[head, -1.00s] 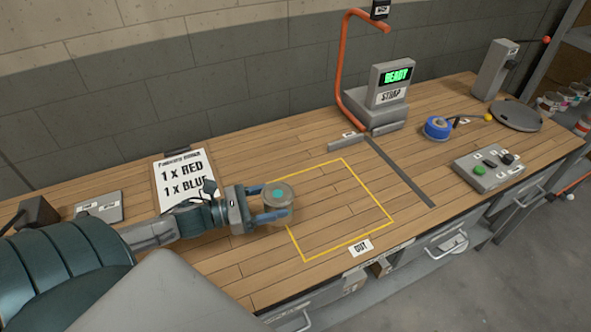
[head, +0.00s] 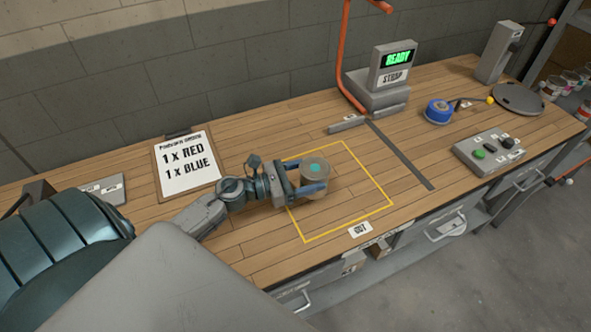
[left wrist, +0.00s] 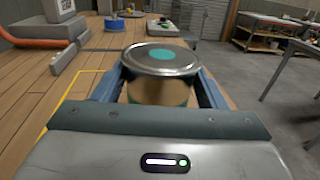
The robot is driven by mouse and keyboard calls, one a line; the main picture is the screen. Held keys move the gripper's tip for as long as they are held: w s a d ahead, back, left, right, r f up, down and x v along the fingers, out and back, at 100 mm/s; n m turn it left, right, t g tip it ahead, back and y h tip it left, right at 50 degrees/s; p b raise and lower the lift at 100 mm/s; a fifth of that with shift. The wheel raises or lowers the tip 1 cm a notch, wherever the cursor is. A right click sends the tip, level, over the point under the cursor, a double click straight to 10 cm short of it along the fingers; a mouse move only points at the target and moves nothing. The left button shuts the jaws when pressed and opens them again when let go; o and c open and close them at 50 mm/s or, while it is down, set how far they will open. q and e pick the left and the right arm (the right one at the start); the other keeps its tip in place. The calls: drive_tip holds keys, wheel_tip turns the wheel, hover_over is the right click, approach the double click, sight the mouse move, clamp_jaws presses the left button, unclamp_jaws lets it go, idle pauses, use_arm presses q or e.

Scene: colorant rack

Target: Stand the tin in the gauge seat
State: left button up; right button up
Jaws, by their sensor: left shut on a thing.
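The tin (head: 316,170) is a short can with a silver lid and a teal dot on top. My left gripper (head: 313,184) is shut around it, a finger on either side, and holds it upright over the left part of the yellow-outlined area. In the left wrist view the tin (left wrist: 161,60) stands between the blue fingers; its lower body looks tan with a teal band. Nothing in view is plainly marked as the gauge seat, so I cannot tell which thing it is. My right gripper is not in view.
A grey STRAP unit (head: 389,88) with a green READY display stands behind the outline. To its right are a blue roll (head: 438,110), a button box (head: 489,150) and a round grey plate (head: 518,98). A clipboard (head: 186,165) lies left. The outlined area (head: 350,205) is otherwise clear.

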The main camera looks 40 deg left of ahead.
sight(329, 171)
use_arm(q)
drive_tip(key=p+x, duration=0.1)
drive_tip(key=x, duration=0.2)
drive_tip(key=shift+w+d+p, duration=0.2)
drive_tip(key=shift+w+p, duration=0.1)
drive_tip(key=shift+w, duration=0.05)
drive_tip(key=shift+w+d+f, duration=0.2)
drive_tip(key=shift+w+d, duration=0.15)
drive_tip(key=shift+w, duration=0.15)
drive_tip(key=shift+w+d+p, duration=0.25)
drive_tip(key=shift+w+p, duration=0.05)
drive_tip(key=shift+p, duration=0.15)
drive_tip(key=shift+f+p, duration=0.4)
drive_tip(key=shift+f, duration=1.35)
drive_tip(key=shift+f, duration=0.15)
drive_tip(key=shift+f+b, duration=0.1)
drive_tip(key=shift+b, duration=0.2)
drive_tip(key=o, duration=1.2)
drive_tip(key=shift+o, duration=0.2)
